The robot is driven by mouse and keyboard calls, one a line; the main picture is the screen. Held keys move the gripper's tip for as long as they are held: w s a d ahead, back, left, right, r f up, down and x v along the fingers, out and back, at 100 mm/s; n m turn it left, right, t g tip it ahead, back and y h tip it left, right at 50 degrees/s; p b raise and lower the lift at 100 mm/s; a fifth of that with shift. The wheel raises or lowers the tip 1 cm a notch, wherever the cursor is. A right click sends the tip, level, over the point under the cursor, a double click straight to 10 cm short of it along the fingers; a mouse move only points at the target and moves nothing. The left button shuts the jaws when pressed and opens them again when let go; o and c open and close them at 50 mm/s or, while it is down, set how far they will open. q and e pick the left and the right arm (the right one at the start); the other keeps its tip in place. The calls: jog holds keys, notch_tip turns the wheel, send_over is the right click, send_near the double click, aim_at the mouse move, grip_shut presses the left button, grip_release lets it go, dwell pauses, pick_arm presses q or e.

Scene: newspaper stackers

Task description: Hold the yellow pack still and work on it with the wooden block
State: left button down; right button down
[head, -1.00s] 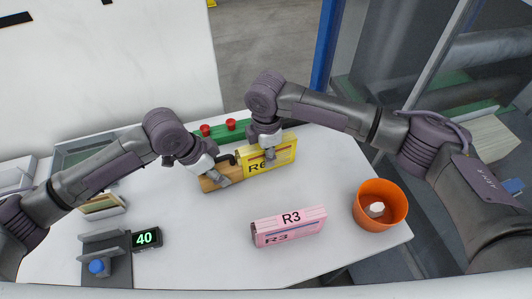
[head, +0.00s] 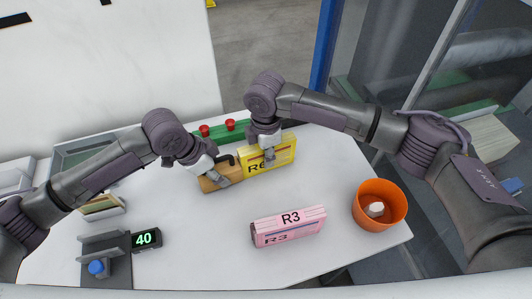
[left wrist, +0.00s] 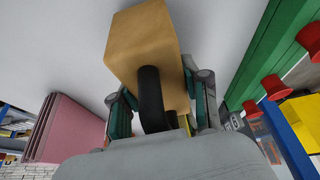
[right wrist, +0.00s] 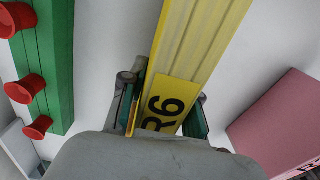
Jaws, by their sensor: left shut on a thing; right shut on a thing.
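The yellow pack (head: 281,154), marked R6, stands on the white table in front of the green rail. My right gripper (head: 269,154) is shut on the yellow pack; in the right wrist view the pack (right wrist: 200,45) runs up between the fingers. The wooden block (head: 212,181) lies left of the pack, its end at or very near the pack's left end. My left gripper (head: 222,176) is shut on the block's dark handle (left wrist: 150,95). The block (left wrist: 142,40) fills the middle of the left wrist view. Contact between block and pack is hidden by the grippers.
A green rail (head: 207,137) with red knobs stands behind the pack. A pink R3 pack (head: 288,228) lies in front, with an orange bin (head: 372,216) to its right. A display (head: 146,239) reading 40 stands at front left. The table between them is clear.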

pick_arm(q)
jog(key=shift+s+a, duration=0.3)
jog(key=shift+a, duration=0.5)
jog(key=shift+s+a, duration=0.3)
jog(key=shift+a, duration=0.45)
pick_arm(e)
jog(key=shift+a, duration=0.1)
pick_arm(q)
jog(key=shift+r, duration=0.1)
jog(key=shift+r, duration=3.5)
pick_arm(e)
jog(key=c, duration=0.8)
grip_release()
jog(key=shift+o, duration=0.2)
